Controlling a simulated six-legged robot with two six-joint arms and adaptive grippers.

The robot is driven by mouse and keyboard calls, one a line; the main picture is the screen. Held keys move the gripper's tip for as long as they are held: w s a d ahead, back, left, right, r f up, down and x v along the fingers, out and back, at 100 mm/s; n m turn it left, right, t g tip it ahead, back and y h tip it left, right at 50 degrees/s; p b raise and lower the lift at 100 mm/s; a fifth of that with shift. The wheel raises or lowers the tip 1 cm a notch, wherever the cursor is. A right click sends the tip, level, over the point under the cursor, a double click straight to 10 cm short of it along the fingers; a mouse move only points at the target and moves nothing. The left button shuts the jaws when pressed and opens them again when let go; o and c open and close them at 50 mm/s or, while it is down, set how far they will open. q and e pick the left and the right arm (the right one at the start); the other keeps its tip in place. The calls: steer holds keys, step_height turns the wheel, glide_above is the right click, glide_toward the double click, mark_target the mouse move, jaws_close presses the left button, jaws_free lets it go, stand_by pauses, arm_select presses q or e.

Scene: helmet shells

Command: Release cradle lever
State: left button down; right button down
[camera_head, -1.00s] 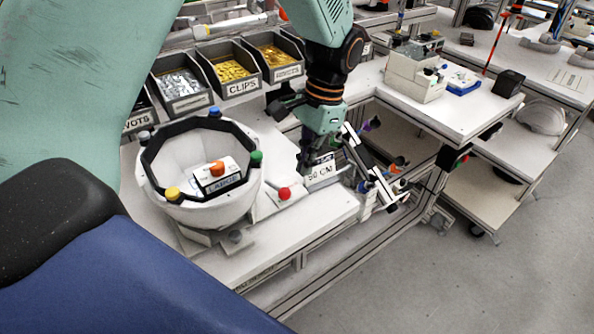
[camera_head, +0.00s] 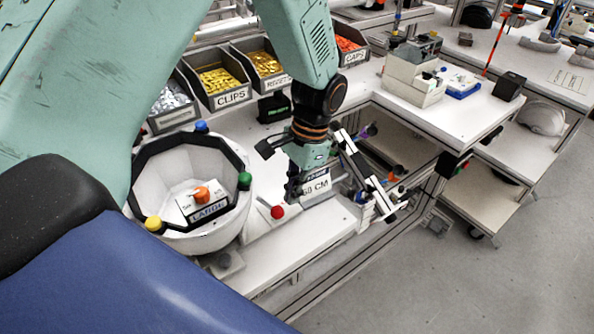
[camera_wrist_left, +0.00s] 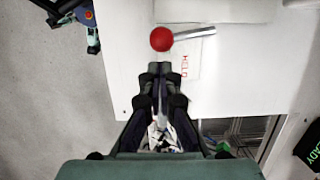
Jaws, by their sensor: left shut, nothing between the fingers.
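The cradle lever has a grey rod (camera_wrist_left: 195,33) and a red ball knob (camera_wrist_left: 161,39). The knob also shows in the head view (camera_head: 277,212). The rod points right from the knob in the wrist view, just above a red "HELD" label (camera_wrist_left: 184,65). My left gripper (camera_wrist_left: 160,76) is shut and empty, its fingertips just short of the knob with a small gap; in the head view it (camera_head: 292,194) is close to the knob's upper right. The white helmet shell (camera_head: 219,233) with a dark rim sits left of the lever, holding a "LARGE" box (camera_head: 207,207).
Bins of clips (camera_head: 232,97) and other parts line the back. A black box with green lettering (camera_head: 274,107) stands behind my left gripper. A "60 CM" sign (camera_head: 316,186) and a tilted black-and-white frame (camera_head: 362,170) are close on the right. Floor lies past the bench's front edge.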

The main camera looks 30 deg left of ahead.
mark_target(283, 210)
arm_select(q)
steer(key=shift+x, duration=1.15)
steer(key=shift+a+f, duration=0.2)
steer(key=shift+f, duration=0.2)
steer(key=shift+s+d, duration=0.1)
steer(key=shift+s+r+m+p, duration=0.2)
steer(key=shift+m+p, duration=0.1)
steer(key=shift+p, duration=0.45)
steer(key=shift+s+r+m+p, duration=0.1)
steer(key=shift+s+m+p, duration=0.5)
steer(key=shift+s+p, duration=0.1)
steer(key=shift+f, duration=0.25)
